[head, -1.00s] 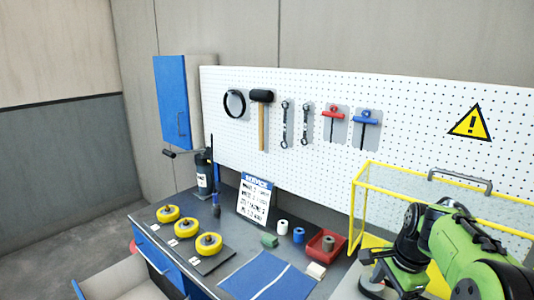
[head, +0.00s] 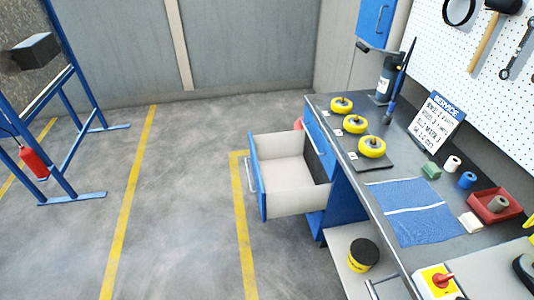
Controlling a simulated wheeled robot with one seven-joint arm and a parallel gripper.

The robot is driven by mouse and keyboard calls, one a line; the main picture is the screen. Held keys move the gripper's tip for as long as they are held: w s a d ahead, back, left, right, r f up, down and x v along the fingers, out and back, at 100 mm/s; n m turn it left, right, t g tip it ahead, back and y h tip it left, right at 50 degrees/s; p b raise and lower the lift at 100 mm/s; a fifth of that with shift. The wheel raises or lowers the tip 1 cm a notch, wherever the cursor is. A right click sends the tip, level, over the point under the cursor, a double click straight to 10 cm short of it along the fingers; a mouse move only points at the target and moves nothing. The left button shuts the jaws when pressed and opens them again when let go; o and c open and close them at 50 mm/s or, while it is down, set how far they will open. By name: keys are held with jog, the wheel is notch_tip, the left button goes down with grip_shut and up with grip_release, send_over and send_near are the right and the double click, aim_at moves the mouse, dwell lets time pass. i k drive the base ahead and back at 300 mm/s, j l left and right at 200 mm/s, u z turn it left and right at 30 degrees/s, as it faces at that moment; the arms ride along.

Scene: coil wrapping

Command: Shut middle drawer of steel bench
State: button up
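The steel bench (head: 345,192) has a dark top and blue drawer fronts on its left side. One drawer (head: 258,177) is pulled well out over the floor; its pale inside looks empty. It has a blue front with a light bar handle (head: 250,176) facing left. Another blue drawer front (head: 319,140) sits in the bench behind it and looks closed. Whether the open drawer is the middle one is hard to tell, as the lower fronts are partly hidden. My gripper is not in view.
The floor (head: 190,200) left of the drawer is clear, with yellow lines. A blue frame (head: 75,90) with a red extinguisher (head: 34,163) stands at far left. A black-topped tub (head: 362,254) sits on the low shelf. Yellow wheels (head: 355,124) and a blue mat (head: 415,210) lie on top.

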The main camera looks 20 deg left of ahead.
aim_at(285, 185)
jog(key=k+j+u, duration=0.1)
jog(key=j+u, duration=0.25)
jog(key=j, duration=0.4)
jog(key=j+u, duration=0.35)
jog(key=j, duration=0.35)
jog(key=i+j, duration=0.35)
jog(key=i+j+u, duration=0.1)
jog(key=i+j, duration=0.25)
jog(key=i, duration=0.2)
jog(key=i+j+u, duration=0.1)
jog(key=i+j, duration=0.55)
jog(key=i, duration=0.25)
jog(key=i+j+u, duration=0.1)
jog(key=i+j, duration=0.2)
jog(key=i, duration=0.15)
